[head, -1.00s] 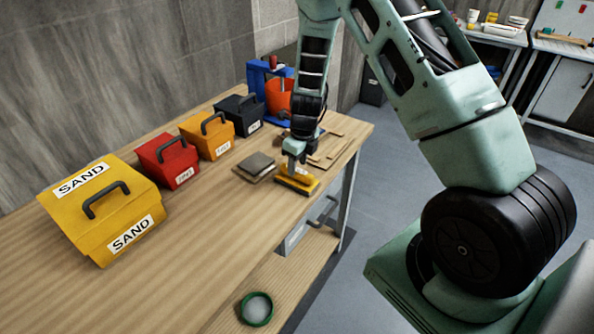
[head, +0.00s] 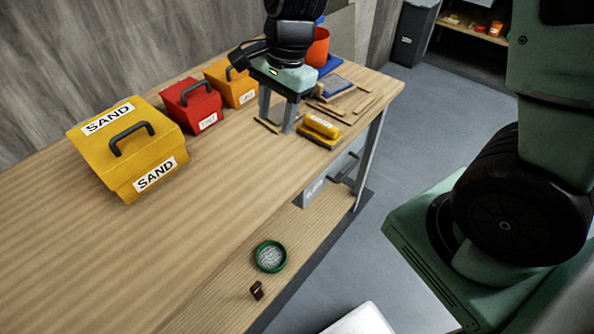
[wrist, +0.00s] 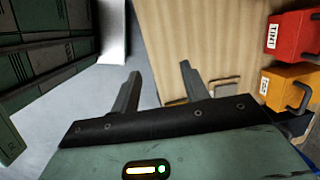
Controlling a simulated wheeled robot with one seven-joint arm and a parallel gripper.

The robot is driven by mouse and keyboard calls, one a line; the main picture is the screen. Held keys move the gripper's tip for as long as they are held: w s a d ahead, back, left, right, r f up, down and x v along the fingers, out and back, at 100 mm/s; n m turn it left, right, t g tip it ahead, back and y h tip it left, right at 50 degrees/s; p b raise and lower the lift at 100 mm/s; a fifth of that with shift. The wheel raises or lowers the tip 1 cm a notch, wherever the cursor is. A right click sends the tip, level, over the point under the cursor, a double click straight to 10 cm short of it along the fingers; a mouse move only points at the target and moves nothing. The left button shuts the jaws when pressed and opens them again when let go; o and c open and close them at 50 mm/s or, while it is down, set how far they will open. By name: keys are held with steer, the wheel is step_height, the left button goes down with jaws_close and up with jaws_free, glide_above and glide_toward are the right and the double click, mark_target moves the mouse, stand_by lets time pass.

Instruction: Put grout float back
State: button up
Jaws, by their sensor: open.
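A yellow block-like tool with a rounded top, which looks like the grout float (head: 320,127), lies flat near the right edge of the wooden workbench (head: 215,180). My gripper (head: 276,128) is open and empty, its fingers pointing down to the left of the float and apart from it. In the wrist view my gripper (wrist: 159,72) also shows two spread fingers with nothing between them.
A yellow SAND box (head: 118,165), a red box (head: 190,105) and an orange box (head: 231,85) line the back of the bench. An orange bucket (head: 318,48) stands behind my gripper. Thin wooden pieces (head: 350,105) lie near the float. A green round sieve (head: 270,256) rests on the lower shelf.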

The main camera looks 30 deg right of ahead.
steer(key=s+a+r+n, duration=0.2)
steer(key=s+a+n, duration=0.1)
steer(key=s+n, duration=0.6)
steer(key=s+a+r+n+h, duration=0.1)
steer(key=s+a+r+n, duration=0.1)
steer(key=s+n, duration=0.8)
steer(key=a+n, duration=0.1)
steer(key=n, duration=0.1)
steer(key=shift+a+r+n+h, duration=0.15)
steer(key=shift+a+n+h, duration=0.15)
steer(key=shift+a+n, duration=0.1)
